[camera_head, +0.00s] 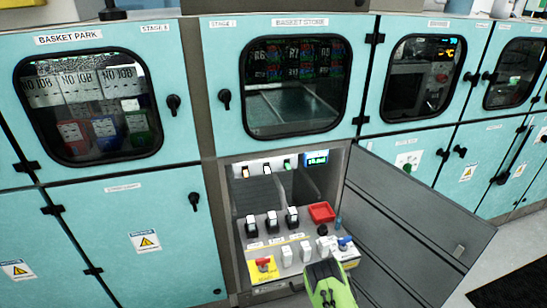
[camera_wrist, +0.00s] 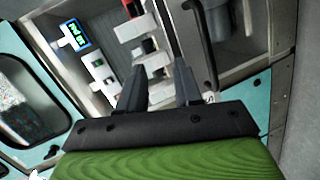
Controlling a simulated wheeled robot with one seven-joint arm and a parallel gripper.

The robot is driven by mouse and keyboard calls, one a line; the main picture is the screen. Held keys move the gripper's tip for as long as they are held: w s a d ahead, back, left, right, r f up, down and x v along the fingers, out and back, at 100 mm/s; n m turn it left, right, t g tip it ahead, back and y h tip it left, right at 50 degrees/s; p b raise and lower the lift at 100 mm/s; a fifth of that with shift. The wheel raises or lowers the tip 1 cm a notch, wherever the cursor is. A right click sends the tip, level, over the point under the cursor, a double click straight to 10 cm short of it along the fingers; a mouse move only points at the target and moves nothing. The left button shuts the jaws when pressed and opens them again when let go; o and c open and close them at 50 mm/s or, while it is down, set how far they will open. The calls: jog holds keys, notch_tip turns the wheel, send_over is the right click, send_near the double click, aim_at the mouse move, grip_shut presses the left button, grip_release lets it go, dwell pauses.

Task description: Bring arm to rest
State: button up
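My gripper (camera_head: 325,256) shows at the bottom middle of the head view, with its green body in front of the open lower cabinet. In the wrist view my gripper (camera_wrist: 157,82) has its two dark fingers apart, with nothing seen held between them. The fingers point toward the cabinet's control panel (camera_head: 292,246). In the head view the gripper overlaps the panel's lower right part. I cannot tell whether the fingertips touch anything there.
The open grey cabinet door (camera_head: 425,225) stands out to the right of my gripper. A red tray (camera_head: 321,212), several switches and a lit display (camera_head: 316,158) are in the cabinet. Closed turquoise panels (camera_head: 125,235) flank it. Free floor (camera_head: 510,245) shows at the lower right.

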jog(key=w+d+r+m+g+h, duration=0.1)
jog(key=w+r+m+g+h, duration=0.3)
jog(key=r, duration=0.8)
jog(key=w+r+m+t+y, duration=0.1)
jog(key=r+m, duration=0.5)
jog(key=r, duration=0.6)
jog(key=s+a+r+m+g+y, duration=0.25)
jog(key=s+r+m+g, duration=0.2)
jog(key=s+r, duration=1.25)
jog(key=s+a+m+g, duration=0.1)
jog(key=s+a+m, duration=0.1)
jog(key=s, duration=1.6)
jog(key=shift+s+a+r+g, duration=0.25)
jog(key=shift+a+r+g, duration=0.1)
jog(key=shift+a+r, duration=0.1)
jog(key=shift+m+h, duration=0.25)
